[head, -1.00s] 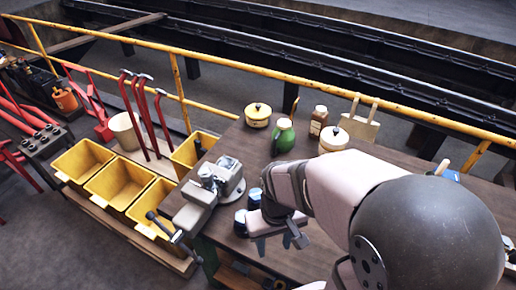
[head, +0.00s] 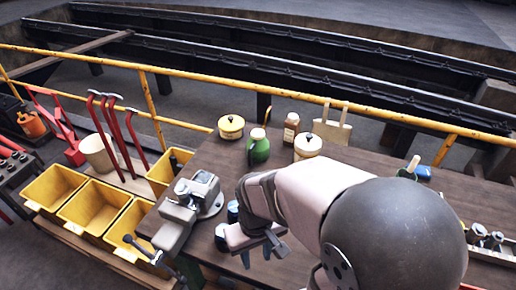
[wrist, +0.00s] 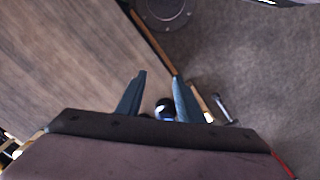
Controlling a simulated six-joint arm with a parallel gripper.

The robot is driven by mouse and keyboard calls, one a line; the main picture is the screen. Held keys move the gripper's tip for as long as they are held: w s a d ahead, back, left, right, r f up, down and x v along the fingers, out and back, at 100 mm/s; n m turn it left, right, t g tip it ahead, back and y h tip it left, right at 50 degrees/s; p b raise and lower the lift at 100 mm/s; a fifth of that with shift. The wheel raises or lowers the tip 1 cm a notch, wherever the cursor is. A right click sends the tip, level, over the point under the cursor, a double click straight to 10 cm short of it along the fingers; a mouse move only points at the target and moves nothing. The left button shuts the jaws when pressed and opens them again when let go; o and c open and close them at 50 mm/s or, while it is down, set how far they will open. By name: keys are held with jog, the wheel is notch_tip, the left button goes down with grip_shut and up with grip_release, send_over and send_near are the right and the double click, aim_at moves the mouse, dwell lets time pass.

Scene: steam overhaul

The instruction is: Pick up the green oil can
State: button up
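The green oil can (head: 258,148) stands upright on the workbench, near its back edge, between a cream pot and a brown bottle. It is not visible in the wrist view. My gripper (head: 258,258) is over the front part of the bench, well to the near side of the can. Its two blue-grey fingers are apart with nothing held between them; they also show in the wrist view (wrist: 160,77). The wrist view shows wooden bench top, the bench edge and the floor.
A yellow-lidded pot (head: 231,127), a brown bottle (head: 291,127) and a cream pot (head: 308,146) stand near the can. A yellow rail (head: 350,115) runs behind the bench.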

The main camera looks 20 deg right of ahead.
jog(key=m+t+h+b, duration=0.2)
jog(key=m+t+b, duration=0.35)
jog(key=m, duration=0.45)
send_near(253, 145)
jog(key=w, duration=0.1)
jog(key=shift+g, duration=0.45)
jog(key=p+x, duration=0.2)
jog(key=x, duration=0.2)
jog(key=shift+s+d, duration=0.15)
jog(key=shift+d, duration=0.05)
jog(key=x, duration=0.1)
jog(key=p+x, duration=0.1)
jog(key=x, duration=0.1)
jog(key=shift+a+p, duration=0.25)
jog(key=shift+p, duration=0.15)
jog(key=shift+w+d+f, duration=0.15)
jog(key=shift+w+f, duration=0.15)
jog(key=shift+f, duration=0.35)
